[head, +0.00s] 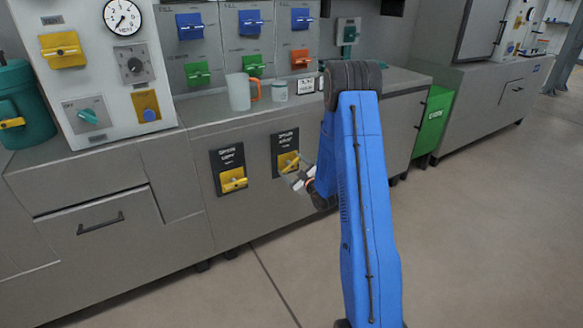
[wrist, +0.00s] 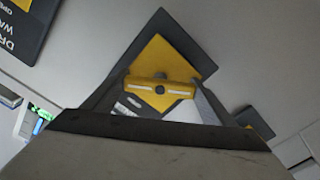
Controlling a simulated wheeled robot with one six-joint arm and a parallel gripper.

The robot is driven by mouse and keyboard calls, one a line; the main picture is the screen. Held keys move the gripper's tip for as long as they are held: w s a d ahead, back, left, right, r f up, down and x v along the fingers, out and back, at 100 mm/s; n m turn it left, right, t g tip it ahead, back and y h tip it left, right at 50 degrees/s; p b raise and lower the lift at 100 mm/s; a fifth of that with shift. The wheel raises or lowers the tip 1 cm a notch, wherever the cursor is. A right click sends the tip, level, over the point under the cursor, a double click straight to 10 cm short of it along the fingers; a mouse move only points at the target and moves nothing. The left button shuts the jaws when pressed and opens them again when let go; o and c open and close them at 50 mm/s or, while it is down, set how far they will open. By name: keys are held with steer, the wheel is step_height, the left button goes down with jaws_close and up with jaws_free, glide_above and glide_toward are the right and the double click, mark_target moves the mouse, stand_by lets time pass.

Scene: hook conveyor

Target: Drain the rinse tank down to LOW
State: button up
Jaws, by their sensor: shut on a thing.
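Two drain valves with yellow handles sit on dark plates on the grey cabinet front. The left drain valve (head: 233,180) stands free. The right drain valve (head: 289,161) is at my gripper (head: 297,179). In the wrist view, the yellow handle bar (wrist: 147,87) lies between the fingertips of my gripper (wrist: 160,90), which is shut on it. A yellow square plate (wrist: 160,55) shows behind the bar. The label (wrist: 20,35) at the top left is cut off, with "DR", "WA" and "OPE" readable. I see no rinse tank level.
Blue (head: 190,26), green (head: 198,73) and orange (head: 300,59) handles are on the wall panel. A round dial (head: 122,17) is at upper left. The floor at right is clear.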

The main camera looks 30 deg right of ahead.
steer(key=o, duration=1)
steer(key=shift+o, duration=0.2)
steer(key=shift+s, duration=0.1)
steer(key=s, duration=1.7)
steer(key=shift+s+d, duration=0.15)
steer(key=shift+d, duration=0.1)
